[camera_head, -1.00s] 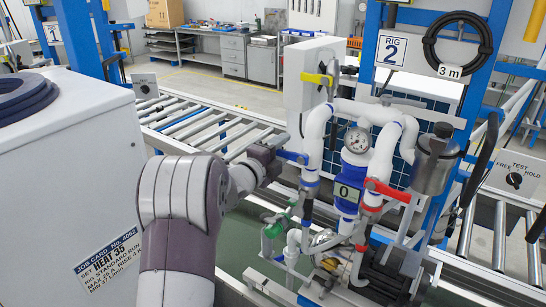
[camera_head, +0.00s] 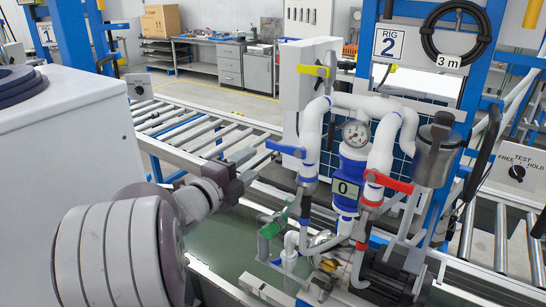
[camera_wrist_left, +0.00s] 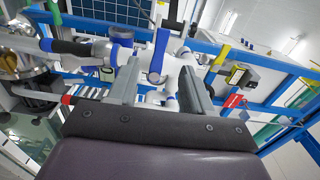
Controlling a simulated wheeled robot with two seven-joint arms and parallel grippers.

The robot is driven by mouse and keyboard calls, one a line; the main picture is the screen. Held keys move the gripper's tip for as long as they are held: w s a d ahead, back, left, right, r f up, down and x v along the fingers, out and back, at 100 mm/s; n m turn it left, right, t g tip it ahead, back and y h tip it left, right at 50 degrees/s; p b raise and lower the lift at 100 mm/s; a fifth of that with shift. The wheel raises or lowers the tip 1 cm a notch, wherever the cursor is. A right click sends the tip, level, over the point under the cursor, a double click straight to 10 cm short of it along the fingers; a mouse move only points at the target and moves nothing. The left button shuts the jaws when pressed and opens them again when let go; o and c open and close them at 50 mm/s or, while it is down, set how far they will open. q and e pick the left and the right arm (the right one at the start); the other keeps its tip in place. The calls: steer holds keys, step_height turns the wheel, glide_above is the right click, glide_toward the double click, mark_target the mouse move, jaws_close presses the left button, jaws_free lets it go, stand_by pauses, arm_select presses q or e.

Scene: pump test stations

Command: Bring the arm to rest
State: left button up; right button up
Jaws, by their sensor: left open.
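My left arm comes in from the lower left in the head view. Its gripper (camera_head: 248,174) is open and empty, left of the pump rig's white pipes (camera_head: 312,135). In the left wrist view the two jaws (camera_wrist_left: 161,85) are spread apart. A blue lever (camera_wrist_left: 159,50) and white pipes show beyond and between them. My right gripper is not in view.
A red lever (camera_head: 388,181), a gauge (camera_head: 355,133) and a green-handled valve (camera_head: 272,226) are on the rig. A roller conveyor (camera_head: 190,125) runs behind the gripper. A white cabinet (camera_head: 70,140) stands at the left. A metal canister (camera_head: 433,158) is at the right.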

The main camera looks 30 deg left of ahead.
arm_select(q)
steer(key=s+a+f+n+g+y, duration=0.4)
steer(key=a+f+n+g+y, duration=0.25)
steer(key=f+n, duration=0.5)
steer(key=s+d+f+n+g, duration=0.4)
steer(key=f+n, duration=0.2)
steer(key=s+d+f+g+h, duration=0.1)
steer(key=s+d+f+g, duration=0.1)
steer(key=d, duration=0.5)
steer(key=s+d+f+g+h, duration=0.2)
steer(key=s+d, duration=0.1)
steer(key=d, duration=0.3)
steer(key=s+d+f+n+g+h, duration=0.1)
steer(key=s+d+f+g+h, duration=0.1)
steer(key=d, duration=0.5)
steer(key=shift+s+d+f, duration=0.3)
steer(key=shift+s+f, duration=0.1)
steer(key=shift+s, duration=0.4)
